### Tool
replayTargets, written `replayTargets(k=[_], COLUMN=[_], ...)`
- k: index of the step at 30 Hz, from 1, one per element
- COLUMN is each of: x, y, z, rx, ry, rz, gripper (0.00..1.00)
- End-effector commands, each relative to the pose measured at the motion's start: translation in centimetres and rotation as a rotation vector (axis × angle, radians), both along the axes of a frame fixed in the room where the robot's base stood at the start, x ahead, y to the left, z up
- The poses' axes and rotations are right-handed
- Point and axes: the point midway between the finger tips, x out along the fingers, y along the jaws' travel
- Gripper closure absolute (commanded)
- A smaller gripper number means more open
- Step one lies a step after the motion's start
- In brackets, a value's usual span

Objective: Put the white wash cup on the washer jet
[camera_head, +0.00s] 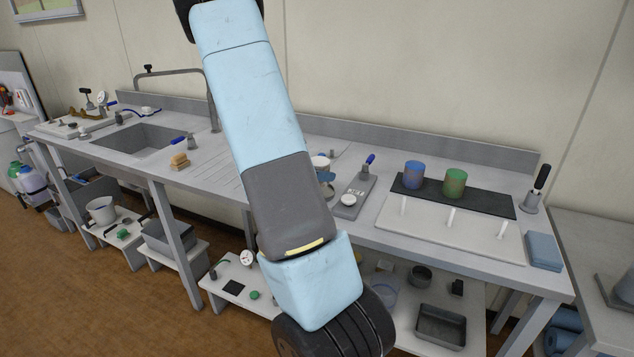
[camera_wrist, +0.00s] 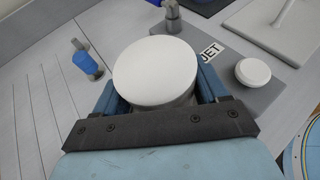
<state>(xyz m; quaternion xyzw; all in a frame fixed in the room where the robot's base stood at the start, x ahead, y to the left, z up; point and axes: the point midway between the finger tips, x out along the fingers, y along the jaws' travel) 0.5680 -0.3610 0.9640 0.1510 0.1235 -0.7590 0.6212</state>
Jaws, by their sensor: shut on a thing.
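The white wash cup (camera_wrist: 155,72) fills the middle of the wrist view, its flat round white face toward the camera. My gripper (camera_wrist: 158,92) is shut on it, with a blue finger on each side. The washer (camera_wrist: 215,95) is a grey plate with a "JET" label just right of the cup, a white round pad (camera_wrist: 253,72) and a metal valve (camera_wrist: 174,15). In the head view the washer plate (camera_head: 346,211) lies right of my arm, which hides much of the gripper.
A blue-handled fitting (camera_wrist: 85,60) stands left of the cup on the ribbed drainboard. In the head view a blue cup (camera_head: 414,175) and a green cup (camera_head: 455,183) stand on a dark mat behind a white pegged board (camera_head: 430,232). The sink (camera_head: 140,140) is at left.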

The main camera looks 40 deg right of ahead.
Motion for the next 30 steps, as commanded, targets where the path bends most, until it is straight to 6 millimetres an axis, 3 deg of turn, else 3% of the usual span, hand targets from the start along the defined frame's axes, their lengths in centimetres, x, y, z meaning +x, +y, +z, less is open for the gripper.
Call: replayTargets(k=[12, 23, 24, 30], x=[0.5, 0.5, 0.5, 0.5], y=[0.0, 0.0, 0.0, 0.0], z=[-3.6, -3.9, -3.9, -3.9], rx=[0.001, 0.0, 0.0, 0.0], ry=[0.003, 0.001, 0.0, 0.0], rz=[-0.001, -0.001, 0.0, 0.0], gripper=[0.76, 0.76, 0.26, 0.06])
